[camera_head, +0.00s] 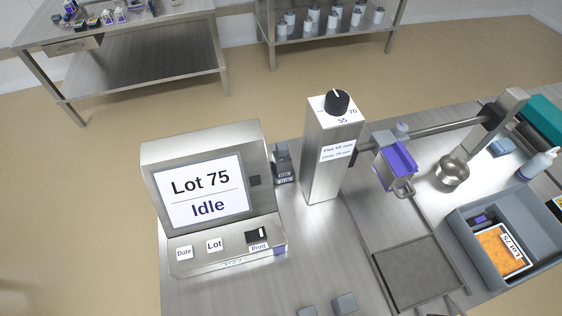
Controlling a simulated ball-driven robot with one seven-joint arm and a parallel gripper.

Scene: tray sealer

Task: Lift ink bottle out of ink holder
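A small dark grey item with a pale label (284,178) stands just right of the console, on the steel bench. It may be the ink holder; its label is too small to read. The darker block at its top (282,154) may be the ink bottle seated in it, but I cannot tell the two apart with certainty. The console partly hides its left side. My gripper is not in view.
The console (207,133) reads "Lot 75" and "Idle". A steel post with a black knob (337,102) stands close right of the dark item. A purple head (398,160) hangs on a rail (440,126). A grey bin (466,228) is at the right.

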